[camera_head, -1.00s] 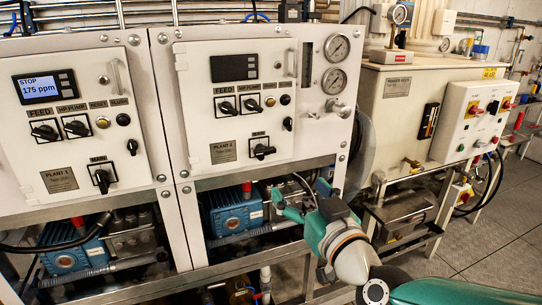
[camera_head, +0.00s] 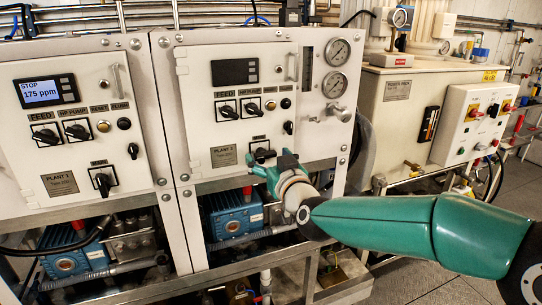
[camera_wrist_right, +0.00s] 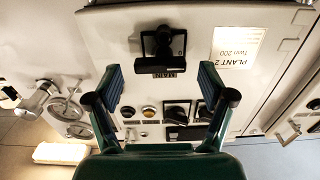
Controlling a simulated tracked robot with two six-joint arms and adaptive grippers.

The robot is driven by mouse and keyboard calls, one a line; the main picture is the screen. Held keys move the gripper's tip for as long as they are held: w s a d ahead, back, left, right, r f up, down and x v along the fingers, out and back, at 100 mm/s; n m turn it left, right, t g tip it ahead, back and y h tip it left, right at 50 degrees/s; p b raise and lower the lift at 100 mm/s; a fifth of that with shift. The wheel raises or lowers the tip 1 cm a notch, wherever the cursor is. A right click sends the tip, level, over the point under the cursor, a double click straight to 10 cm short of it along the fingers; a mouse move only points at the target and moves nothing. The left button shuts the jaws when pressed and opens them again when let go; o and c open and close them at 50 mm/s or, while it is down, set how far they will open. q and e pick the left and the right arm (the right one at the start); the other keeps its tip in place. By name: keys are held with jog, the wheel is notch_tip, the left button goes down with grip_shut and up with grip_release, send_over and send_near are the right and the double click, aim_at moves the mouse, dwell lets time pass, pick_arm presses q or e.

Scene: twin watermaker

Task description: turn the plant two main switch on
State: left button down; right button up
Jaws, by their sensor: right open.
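The plant two main switch (camera_head: 262,154) is a black rotary handle low on the right-hand white panel, partly hidden by my right gripper in the head view. In the wrist view the same switch (camera_wrist_right: 161,45) stands at top centre, beside its upside-down MAIN label. My right gripper (camera_wrist_right: 160,76) is open and empty, its two fingers spread and pointing at the panel. The switch appears beyond the fingertips, between their lines, with no visible contact. In the head view the right gripper (camera_head: 269,165) is just below the switch. The plant two display (camera_head: 234,71) is dark. My left gripper is out of view.
The plant one panel (camera_head: 95,100), left, has its own main switch (camera_head: 103,179) and a lit display reading STOP 175 ppm. Feed and pump switches (camera_head: 228,111) sit above the plant two main switch. A metal frame rail (camera_head: 215,183) runs below the panels.

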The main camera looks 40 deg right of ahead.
jog(key=shift+w, duration=0.15)
jog(key=c, duration=1.2)
jog(key=shift+o, duration=0.2)
jog(key=shift+d, duration=0.1)
